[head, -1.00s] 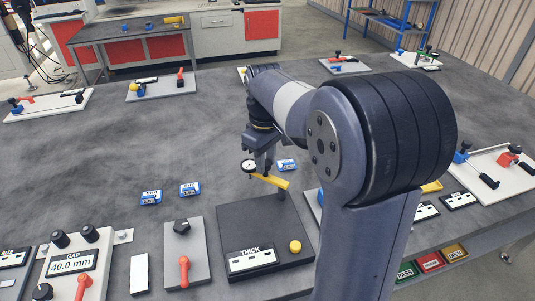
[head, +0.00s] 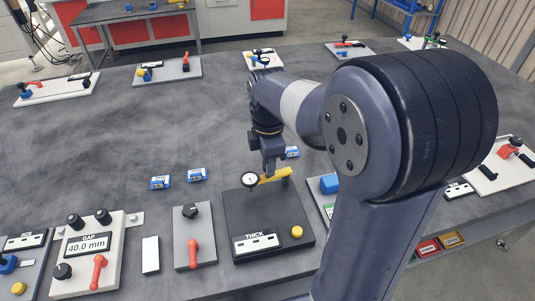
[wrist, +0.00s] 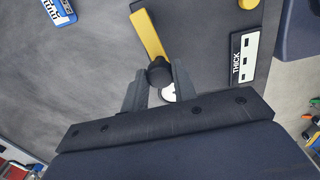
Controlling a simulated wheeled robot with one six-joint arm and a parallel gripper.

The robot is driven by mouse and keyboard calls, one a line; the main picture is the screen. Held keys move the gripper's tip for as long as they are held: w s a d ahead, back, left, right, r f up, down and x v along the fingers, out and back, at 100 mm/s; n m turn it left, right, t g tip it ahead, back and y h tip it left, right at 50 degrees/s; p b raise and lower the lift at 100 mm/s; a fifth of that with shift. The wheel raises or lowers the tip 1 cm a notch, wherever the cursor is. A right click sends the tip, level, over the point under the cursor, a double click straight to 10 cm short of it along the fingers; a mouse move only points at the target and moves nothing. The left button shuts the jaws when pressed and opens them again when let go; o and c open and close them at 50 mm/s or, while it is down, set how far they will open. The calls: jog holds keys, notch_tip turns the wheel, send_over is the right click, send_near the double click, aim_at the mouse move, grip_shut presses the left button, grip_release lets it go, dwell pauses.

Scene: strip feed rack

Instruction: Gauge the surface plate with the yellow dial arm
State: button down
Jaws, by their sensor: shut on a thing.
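The dark surface plate (head: 245,210) marked THICK lies near the table's front edge. It has a display strip (head: 256,243) and a yellow button (head: 297,232) on its front part. The yellow dial arm (head: 274,178) extends left from a dark post at the plate's back right corner. Its round white dial (head: 250,180) sits over the plate's back edge. My gripper (head: 268,174) is shut at the dial end. In the wrist view the gripper (wrist: 157,78) closes around a black knob (wrist: 160,74) on the yellow arm (wrist: 149,34), partly covering the white dial (wrist: 169,93).
A grey panel with a red lever (head: 194,250) and a white GAP panel (head: 88,262) stand to the left. The table's middle is clear.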

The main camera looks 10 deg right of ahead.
jog(key=shift+s+d+n+p, duration=0.2)
jog(key=shift+s+n, duration=0.25)
jog(key=shift+n, duration=0.65)
jog(key=shift+s+d+n+p, duration=0.15)
jog(key=shift+s+n, duration=0.3)
jog(key=shift+n, duration=0.65)
jog(key=c, duration=1.1)
grip_release()
jog(key=shift+r, duration=0.15)
notch_tip(320, 180, up, 11)
jog(key=shift+f, duration=0.2)
